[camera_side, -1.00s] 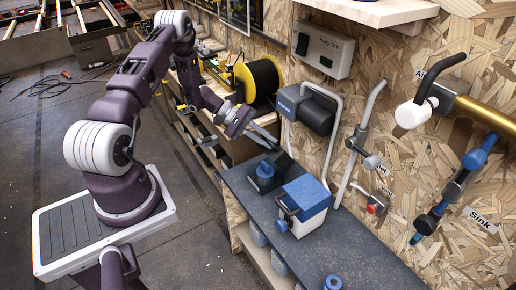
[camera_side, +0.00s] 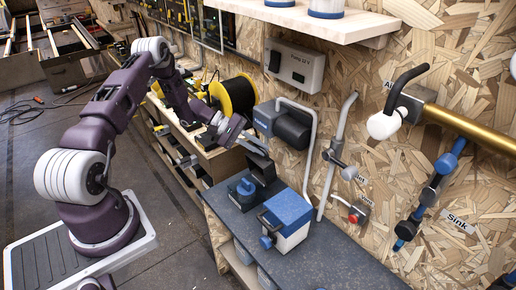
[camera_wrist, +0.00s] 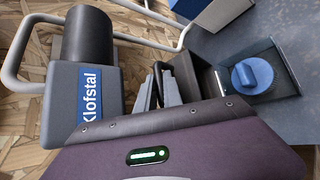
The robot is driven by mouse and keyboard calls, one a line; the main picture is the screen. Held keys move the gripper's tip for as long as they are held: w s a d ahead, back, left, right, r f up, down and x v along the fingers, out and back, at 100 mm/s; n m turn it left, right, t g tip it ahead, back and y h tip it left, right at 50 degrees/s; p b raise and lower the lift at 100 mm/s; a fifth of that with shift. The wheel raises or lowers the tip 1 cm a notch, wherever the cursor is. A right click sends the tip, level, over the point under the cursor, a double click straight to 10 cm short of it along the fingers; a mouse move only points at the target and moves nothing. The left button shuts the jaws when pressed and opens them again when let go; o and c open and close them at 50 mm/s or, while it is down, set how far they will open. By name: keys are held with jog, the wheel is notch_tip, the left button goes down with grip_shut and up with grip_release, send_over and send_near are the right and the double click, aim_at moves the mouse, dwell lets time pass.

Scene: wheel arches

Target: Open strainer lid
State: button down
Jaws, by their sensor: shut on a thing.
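The strainer (camera_side: 247,193) is a dark box on the blue-grey bench top, with a round blue part inside. It also shows in the wrist view (camera_wrist: 284,82), open at the top. Its dark lid (camera_side: 261,167) stands raised on the side toward the wall; in the wrist view the lid (camera_wrist: 187,76) is seen steeply tilted beside the fingers. My gripper (camera_side: 256,146) is above the strainer, at the lid's upper edge. In the wrist view my gripper (camera_wrist: 160,90) is shut on the lid; the exact contact is partly hidden by the gripper body.
A grey pump (camera_side: 283,125) with a bent pipe is close to the gripper at the wall. A blue-topped white box (camera_side: 288,218) stands on the bench (camera_side: 335,262), right of the strainer. Pipes and valves line the wall. The bench front is clear.

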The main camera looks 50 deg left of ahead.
jog(key=shift+d, duration=0.55)
jog(key=c, duration=1.5)
grip_release()
jog(key=shift+s, duration=0.1)
jog(key=v, duration=0.7)
jog(key=shift+a, duration=0.55)
